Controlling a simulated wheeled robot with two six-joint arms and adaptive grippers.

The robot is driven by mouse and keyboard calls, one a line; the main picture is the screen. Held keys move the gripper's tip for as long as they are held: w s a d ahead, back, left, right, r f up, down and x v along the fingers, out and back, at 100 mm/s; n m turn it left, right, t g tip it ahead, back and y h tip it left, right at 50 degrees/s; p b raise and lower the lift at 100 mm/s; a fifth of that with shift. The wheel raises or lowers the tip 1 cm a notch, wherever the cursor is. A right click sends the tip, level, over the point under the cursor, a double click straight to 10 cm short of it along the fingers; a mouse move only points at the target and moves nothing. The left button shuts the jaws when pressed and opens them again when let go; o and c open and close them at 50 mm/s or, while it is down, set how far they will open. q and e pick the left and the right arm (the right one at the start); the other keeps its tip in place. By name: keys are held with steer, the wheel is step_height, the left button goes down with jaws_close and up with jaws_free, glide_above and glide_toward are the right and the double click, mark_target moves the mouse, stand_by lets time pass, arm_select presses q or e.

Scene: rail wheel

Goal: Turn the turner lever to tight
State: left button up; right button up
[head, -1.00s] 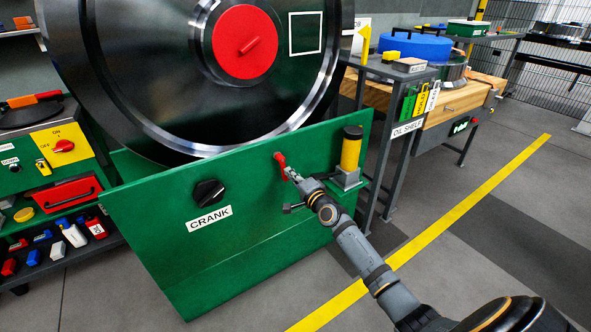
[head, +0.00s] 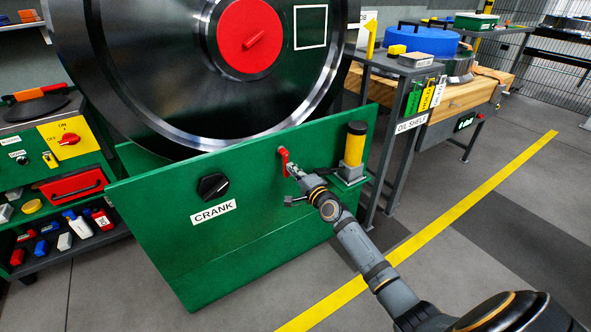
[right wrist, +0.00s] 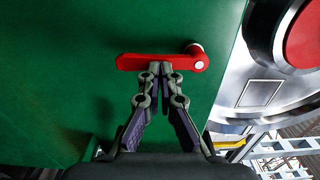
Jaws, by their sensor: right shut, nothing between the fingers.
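The red turner lever (head: 284,161) is on the green front panel, below the big wheel and left of the yellow cylinder. In the right wrist view the lever (right wrist: 140,62) reaches left from its round pivot (right wrist: 198,58). My right gripper (head: 292,170) is at the lever. In the right wrist view its fingertips (right wrist: 160,67) are together at the lever's lower edge, close to the pivot end, with nothing held between them. Whether they touch the lever I cannot tell. No tight mark is readable. My left gripper is out of view.
A black crank knob (head: 213,186) with a CRANK label sits left of the lever on the panel (head: 250,230). A yellow cylinder with a black top (head: 355,144) stands close on the right. The oil shelf (head: 404,70) is behind it. The floor at right is clear.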

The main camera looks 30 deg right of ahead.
steer(key=shift+o, duration=1.2)
steer(key=shift+w+a+r, duration=0.15)
steer(key=shift+a+r, duration=0.1)
steer(key=shift+r, duration=0.15)
steer(key=o, duration=0.7)
steer(key=shift+w+a+f, duration=0.4)
steer(key=shift+w+f, duration=0.05)
steer(key=shift+w, duration=0.1)
steer(key=o, duration=0.8)
steer(key=shift+s+d, duration=0.15)
steer(key=shift+d, duration=0.05)
steer(key=shift+s+d, duration=0.1)
step_height(320, 180, up, 10)
steer(key=shift+f, duration=0.1)
